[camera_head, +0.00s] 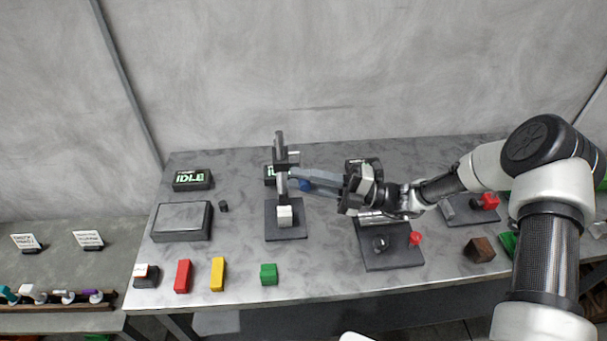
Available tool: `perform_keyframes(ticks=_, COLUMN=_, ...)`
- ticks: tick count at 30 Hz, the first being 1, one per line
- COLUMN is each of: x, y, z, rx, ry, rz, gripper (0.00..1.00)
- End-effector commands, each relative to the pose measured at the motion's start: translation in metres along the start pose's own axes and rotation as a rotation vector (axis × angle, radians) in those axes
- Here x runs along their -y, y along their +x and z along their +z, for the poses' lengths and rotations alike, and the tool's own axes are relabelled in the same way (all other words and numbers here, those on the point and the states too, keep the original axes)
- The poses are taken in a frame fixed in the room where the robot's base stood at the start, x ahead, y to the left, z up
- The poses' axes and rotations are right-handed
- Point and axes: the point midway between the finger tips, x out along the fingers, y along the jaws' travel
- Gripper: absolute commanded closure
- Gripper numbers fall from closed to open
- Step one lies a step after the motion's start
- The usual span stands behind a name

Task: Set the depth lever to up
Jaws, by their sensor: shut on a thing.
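A small press-like machine stands left of centre, with a dark upright column (280,150), a head and a dark base plate (287,233). A white block (285,215) sits on its base under the spindle. A blue knob (305,186) shows just right of the spindle; it looks like the end of the depth lever, whose arm is mostly hidden. My gripper (301,179) reaches in from the right, its fingers at the blue knob and shut on it. The fingers partly cover the knob, and the lever's exact angle cannot be made out.
A second machine with a red knob (415,238) stands right of the press, partly under my arm. Displays reading IDLE (191,179) stand behind. A grey tray (182,221) lies left. Red (183,276), yellow (217,274) and green (268,274) blocks line the front.

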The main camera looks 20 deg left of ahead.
Motion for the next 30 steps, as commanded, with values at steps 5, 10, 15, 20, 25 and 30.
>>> perform_keyframes(ticks=5, x=-0.0020, y=0.0005, z=-0.0007, rx=0.002, ry=0.020, rz=-0.002, gripper=1.00)
perform_keyframes(ticks=10, x=-0.0020, y=0.0005, z=-0.0006, rx=0.003, ry=0.022, rz=-0.002, gripper=1.00)
perform_keyframes(ticks=15, x=-0.0024, y=0.0006, z=-0.0005, rx=0.003, ry=0.022, rz=-0.001, gripper=1.00)
perform_keyframes(ticks=20, x=-0.0023, y=0.0005, z=-0.0003, rx=0.003, ry=0.020, rz=-0.002, gripper=0.61)
perform_keyframes(ticks=25, x=-0.0020, y=0.0004, z=-0.0001, rx=0.003, ry=0.019, rz=-0.003, gripper=0.61)
perform_keyframes(ticks=30, x=-0.0014, y=-0.0054, z=0.0005, rx=0.005, ry=0.017, rz=-0.003, gripper=0.61)
